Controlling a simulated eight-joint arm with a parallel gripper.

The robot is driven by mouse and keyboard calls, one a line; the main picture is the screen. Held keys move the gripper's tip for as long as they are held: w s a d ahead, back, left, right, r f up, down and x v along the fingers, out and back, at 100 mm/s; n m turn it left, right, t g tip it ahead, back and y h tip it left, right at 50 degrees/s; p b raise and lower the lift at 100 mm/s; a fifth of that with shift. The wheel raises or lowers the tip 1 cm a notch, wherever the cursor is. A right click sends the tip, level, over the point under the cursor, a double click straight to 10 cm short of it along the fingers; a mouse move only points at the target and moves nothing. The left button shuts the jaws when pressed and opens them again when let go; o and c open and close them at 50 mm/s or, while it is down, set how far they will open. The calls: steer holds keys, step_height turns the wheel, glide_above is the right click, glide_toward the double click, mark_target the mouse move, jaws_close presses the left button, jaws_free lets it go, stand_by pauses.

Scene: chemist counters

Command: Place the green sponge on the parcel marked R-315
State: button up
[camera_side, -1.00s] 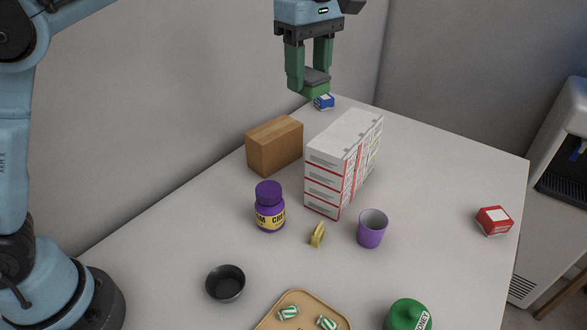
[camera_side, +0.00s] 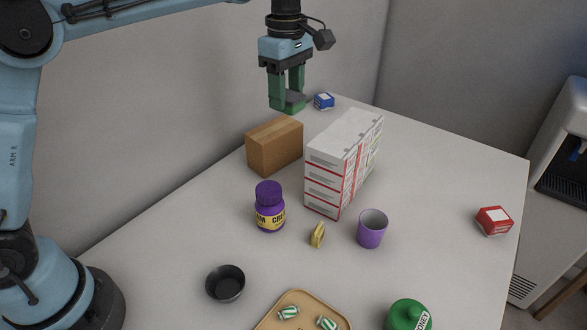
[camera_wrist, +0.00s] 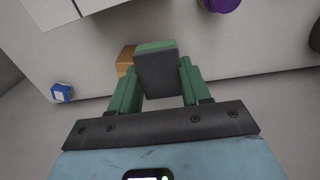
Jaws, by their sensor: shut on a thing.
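My gripper (camera_side: 288,98) is shut on the green sponge (camera_side: 292,107), which has a dark grey face. In the side view it hangs just above the brown parcel (camera_side: 262,153), with a small gap between. The parcel stands on the counter against the back wall; no marking R-315 is readable on it. In the wrist view my gripper (camera_wrist: 155,82) holds the sponge (camera_wrist: 155,46) between green fingers, its dark face towards the camera. The sponge hides most of the parcel (camera_wrist: 124,63).
A tall stack of white boxes (camera_side: 326,182) stands close to the parcel's right. A purple jar (camera_side: 269,212), yellow object (camera_side: 317,235) and purple cup (camera_side: 371,233) stand in front. A small blue box (camera_side: 324,101) lies behind. The right side of the counter is mostly clear.

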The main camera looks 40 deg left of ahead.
glide_above(274, 128)
step_height(274, 128, down, 5)
steer(key=shift+f, duration=2.05)
steer(key=shift+f, duration=0.1)
steer(key=o, duration=1)
